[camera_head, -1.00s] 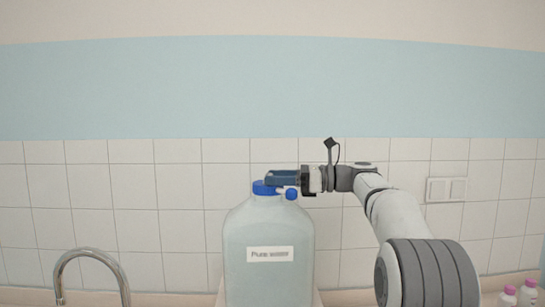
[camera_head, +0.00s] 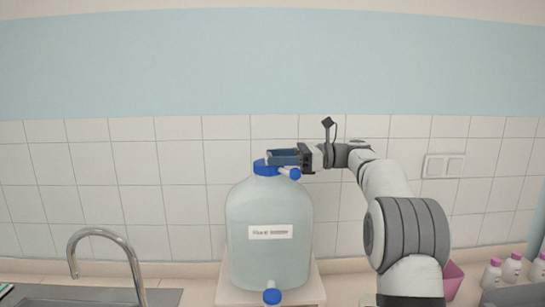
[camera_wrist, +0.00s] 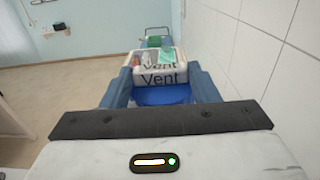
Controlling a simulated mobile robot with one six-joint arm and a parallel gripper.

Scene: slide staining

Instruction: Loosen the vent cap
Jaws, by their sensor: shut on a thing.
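A large translucent jug (camera_head: 270,205) with a white label stands upright. It has a blue cap (camera_head: 264,168) on its top and a small blue cap (camera_head: 295,174) on a short white side spout. My gripper (camera_head: 282,157) reaches in from the right, level, with its blue fingers at the top blue cap. In the wrist view, my gripper (camera_wrist: 163,88) has a finger on each side of this blue cap (camera_wrist: 162,97) and is shut on it. The word "Vent" shows between the fingers. The fingers hide part of the cap.
The jug stands on a pale stand (camera_head: 313,287) on the counter. A blue-capped tap (camera_head: 271,296) is low on the jug. A sink faucet (camera_head: 105,236) is at left. Pink-capped bottles (camera_head: 512,268) and a pink container (camera_head: 452,281) are at right. A tiled wall is behind.

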